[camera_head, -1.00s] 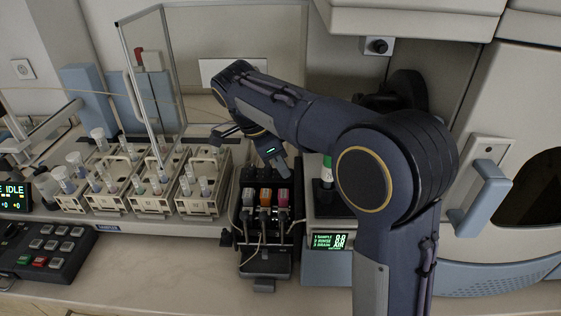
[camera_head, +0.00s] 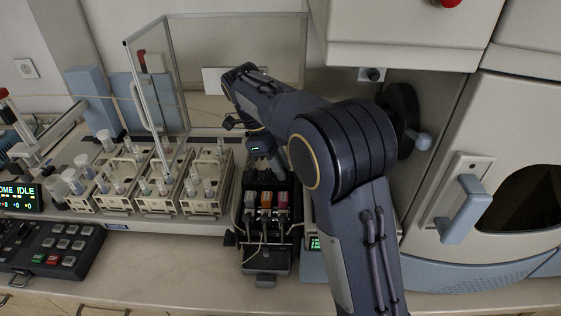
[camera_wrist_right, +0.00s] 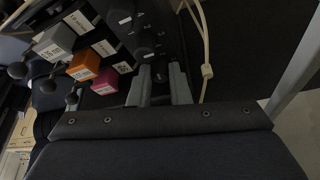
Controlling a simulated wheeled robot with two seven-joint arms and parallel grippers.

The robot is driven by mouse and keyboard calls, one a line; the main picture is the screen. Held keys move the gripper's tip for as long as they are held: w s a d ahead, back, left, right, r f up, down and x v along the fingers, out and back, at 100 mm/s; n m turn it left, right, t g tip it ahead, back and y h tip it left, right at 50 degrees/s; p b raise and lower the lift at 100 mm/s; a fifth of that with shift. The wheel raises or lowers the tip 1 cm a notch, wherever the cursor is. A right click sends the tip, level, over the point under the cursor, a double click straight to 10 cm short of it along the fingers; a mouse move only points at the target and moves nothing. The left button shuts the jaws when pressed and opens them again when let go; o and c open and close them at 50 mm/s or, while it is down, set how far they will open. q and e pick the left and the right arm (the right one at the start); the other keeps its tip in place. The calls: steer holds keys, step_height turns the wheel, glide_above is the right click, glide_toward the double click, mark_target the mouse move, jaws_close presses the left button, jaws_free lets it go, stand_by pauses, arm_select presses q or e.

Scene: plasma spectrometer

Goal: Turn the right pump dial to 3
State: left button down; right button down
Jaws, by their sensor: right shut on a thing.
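The pump (camera_head: 266,240) stands in the middle of the bench, with grey, orange and pink blocks on top. In the right wrist view a row of black dials with white marks runs down the pump beside the grey (camera_wrist_right: 54,42), orange (camera_wrist_right: 83,66) and pink (camera_wrist_right: 105,82) blocks. My right gripper (camera_wrist_right: 160,80) is shut on the dial at the near end of the row, the right pump dial (camera_wrist_right: 160,71). In the head view my right gripper (camera_head: 268,158) is behind the colored blocks, its fingertips mostly hidden. The dial's setting is unreadable. My left gripper is not in view.
Racks of vials (camera_head: 155,190) stand left of the pump, with a clear screen behind them. A keypad (camera_head: 62,243) lies at front left. A small green display (camera_head: 314,243) is partly hidden by my right arm. The spectrometer's door handle (camera_head: 466,208) is at right. Pale tubes run near the pump.

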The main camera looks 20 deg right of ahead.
stand_by(0.5)
steer(key=c, duration=1.6)
jaws_free()
